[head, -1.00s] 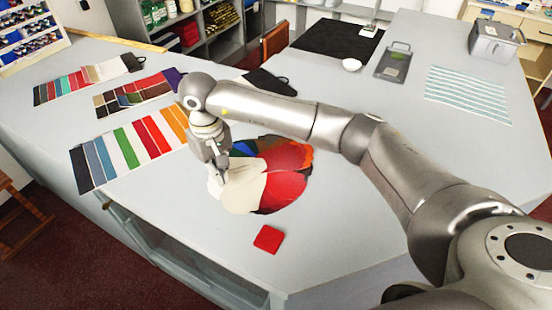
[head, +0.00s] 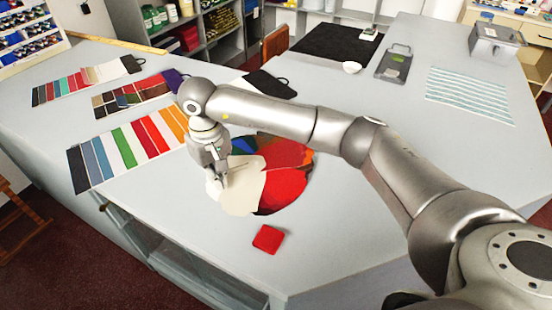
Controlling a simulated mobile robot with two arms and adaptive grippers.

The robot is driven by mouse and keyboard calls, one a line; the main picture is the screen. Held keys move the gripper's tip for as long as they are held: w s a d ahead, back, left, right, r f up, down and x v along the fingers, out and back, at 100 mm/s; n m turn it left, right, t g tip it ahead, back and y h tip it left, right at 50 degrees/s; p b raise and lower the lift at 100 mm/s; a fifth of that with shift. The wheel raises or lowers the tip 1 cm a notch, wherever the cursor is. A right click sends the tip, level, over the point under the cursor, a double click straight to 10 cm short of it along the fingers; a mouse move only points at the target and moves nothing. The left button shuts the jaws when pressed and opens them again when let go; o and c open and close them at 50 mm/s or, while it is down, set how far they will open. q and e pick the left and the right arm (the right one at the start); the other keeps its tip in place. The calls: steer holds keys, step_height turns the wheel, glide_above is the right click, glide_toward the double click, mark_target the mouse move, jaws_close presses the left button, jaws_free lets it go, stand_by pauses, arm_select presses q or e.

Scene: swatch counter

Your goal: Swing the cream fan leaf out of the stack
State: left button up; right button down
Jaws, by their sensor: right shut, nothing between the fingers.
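The cream fan leaf (head: 243,192) lies on the left part of the fanned stack on the counter. Red leaves (head: 283,187) show beside it on the right, and blue, green and orange-brown leaves (head: 278,150) show behind. My right gripper (head: 217,186) points down at the left part of the cream leaf. It is shut with nothing in its fingers, and its tips are at or just above the leaf; I cannot tell if they touch. The gripper and wrist hide the leaf's left back part. My left gripper is not in view.
A red square (head: 268,238) lies in front of the fan. Striped swatch cards (head: 132,143) lie to the left. The counter (head: 350,215) right of the fan is clear.

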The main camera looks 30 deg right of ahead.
steer(key=shift+s+d+f, duration=0.15)
steer(key=shift+s+f, duration=0.05)
steer(key=shift+f, duration=0.3)
steer(key=shift+w+f+m+b, duration=0.1)
steer(key=shift+w+m+b, duration=0.3)
steer(key=shift+b, duration=0.1)
steer(key=shift+s, duration=0.1)
steer(key=shift+r, duration=0.3)
steer(key=shift+s+r, duration=0.1)
steer(key=shift+r, duration=0.25)
step_height(320, 180, up, 7)
steer(key=p, duration=0.2)
steer(key=shift+r+p, duration=0.15)
steer(key=shift+p, duration=0.2)
